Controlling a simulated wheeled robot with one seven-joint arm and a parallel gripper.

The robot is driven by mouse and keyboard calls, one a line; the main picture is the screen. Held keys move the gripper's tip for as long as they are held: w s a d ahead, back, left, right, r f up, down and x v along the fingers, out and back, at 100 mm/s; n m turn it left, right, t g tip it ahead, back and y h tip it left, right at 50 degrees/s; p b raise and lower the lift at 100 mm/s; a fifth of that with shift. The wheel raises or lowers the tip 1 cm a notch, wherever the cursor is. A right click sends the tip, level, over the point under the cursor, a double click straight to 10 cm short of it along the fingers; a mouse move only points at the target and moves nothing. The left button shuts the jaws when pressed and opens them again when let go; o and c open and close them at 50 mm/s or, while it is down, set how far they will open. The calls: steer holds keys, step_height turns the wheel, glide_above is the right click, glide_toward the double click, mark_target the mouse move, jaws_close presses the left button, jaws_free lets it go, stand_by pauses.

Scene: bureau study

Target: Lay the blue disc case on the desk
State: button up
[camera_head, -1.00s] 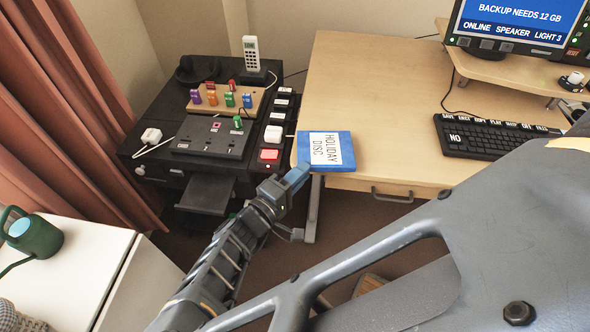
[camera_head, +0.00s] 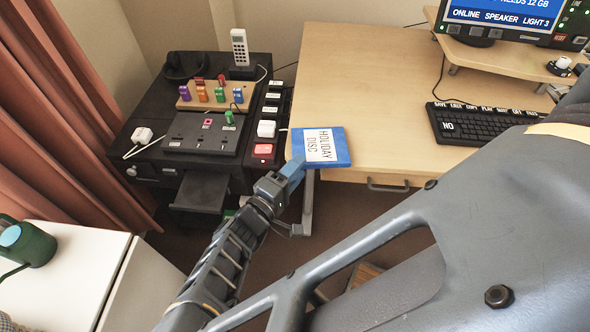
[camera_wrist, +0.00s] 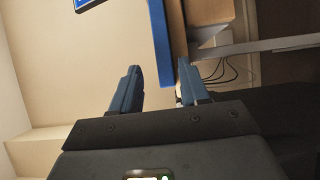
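The blue disc case (camera_head: 341,146), with a white "HOLIDAY DISC" label, lies flat at the near left corner of the desk (camera_head: 380,95). It also shows edge-on in the wrist view (camera_wrist: 160,40), where part of it sticks out past the desk edge towards me. My gripper (camera_head: 292,172) is at the case's near left corner. In the wrist view my gripper (camera_wrist: 158,80) is open, with the case's edge between its two fingers. A gap shows between the left finger and the case, and a narrower one at the right finger.
A black cabinet left of the desk carries a socket board (camera_head: 203,135), coloured plugs and a handset (camera_head: 240,48). A keyboard (camera_head: 480,125) and a monitor (camera_head: 505,20) stand at the right. The desk middle is clear. A watering can (camera_head: 25,245) stands on a white cabinet.

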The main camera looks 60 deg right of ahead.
stand_by(0.4)
steer(key=o, duration=0.6)
steer(key=shift+c, duration=0.2)
steer(key=s+a, duration=0.3)
steer(key=a, duration=0.5)
steer(key=shift+a+p, duration=0.2)
steer(key=shift+p, duration=0.15)
stand_by(0.5)
steer(key=shift+s, duration=0.1)
stand_by(0.4)
